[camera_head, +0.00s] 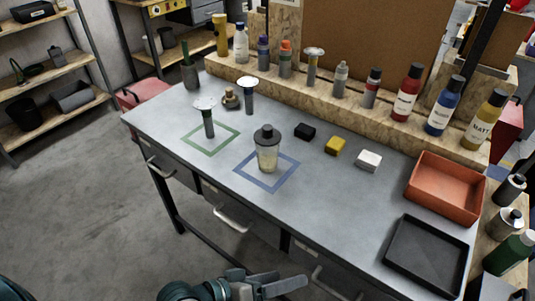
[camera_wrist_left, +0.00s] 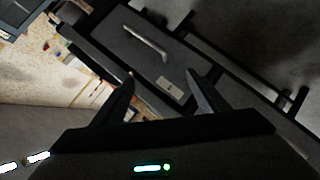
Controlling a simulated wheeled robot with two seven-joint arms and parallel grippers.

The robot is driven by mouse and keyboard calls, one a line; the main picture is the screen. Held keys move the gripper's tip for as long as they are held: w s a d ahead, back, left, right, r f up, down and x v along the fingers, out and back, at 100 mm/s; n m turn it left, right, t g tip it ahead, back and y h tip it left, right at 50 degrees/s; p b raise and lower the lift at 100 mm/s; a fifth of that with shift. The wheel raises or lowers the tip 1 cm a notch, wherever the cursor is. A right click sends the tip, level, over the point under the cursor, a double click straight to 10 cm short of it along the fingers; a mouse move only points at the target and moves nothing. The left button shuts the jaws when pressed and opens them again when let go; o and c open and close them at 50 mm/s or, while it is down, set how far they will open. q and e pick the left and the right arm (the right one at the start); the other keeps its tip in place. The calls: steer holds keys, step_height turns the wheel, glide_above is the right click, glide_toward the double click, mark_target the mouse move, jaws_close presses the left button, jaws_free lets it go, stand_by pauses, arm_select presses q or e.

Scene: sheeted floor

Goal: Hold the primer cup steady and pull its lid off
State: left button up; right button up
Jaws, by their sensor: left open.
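The primer cup (camera_head: 267,159) is a clear cup with pale yellowish contents. It stands upright inside the blue square outline on the workbench. Its dark lid (camera_head: 266,134) sits on top of it. My left gripper (camera_head: 290,281) is low at the front of the bench, well short of the cup and apart from it. In the left wrist view its two fingers (camera_wrist_left: 160,80) are spread with nothing between them, facing the bench's drawer front. The cup does not show clearly in that view. My right gripper is out of sight.
Black, yellow (camera_head: 335,146) and white blocks lie right of the cup. An orange bin (camera_head: 444,188) and black tray (camera_head: 427,255) are at right. Bottles line the back shelf.

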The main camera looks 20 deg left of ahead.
arm_select(q)
steer(key=s+a+f+m+g+y, duration=0.1)
steer(key=s+a+f+g+y, duration=0.2)
steer(key=a+f, duration=0.5)
steer(key=s+a+f+m+g+y, duration=0.15)
steer(key=s+a+f+y, duration=0.35)
steer(key=f, duration=0.5)
steer(key=s+f+t, duration=0.1)
steer(key=s+f, duration=0.1)
steer(key=f, duration=1.3)
steer(key=s+d+f+m+t, duration=0.1)
steer(key=s+f, duration=0.1)
steer(key=f, duration=1.4)
steer(key=shift+s, duration=0.2)
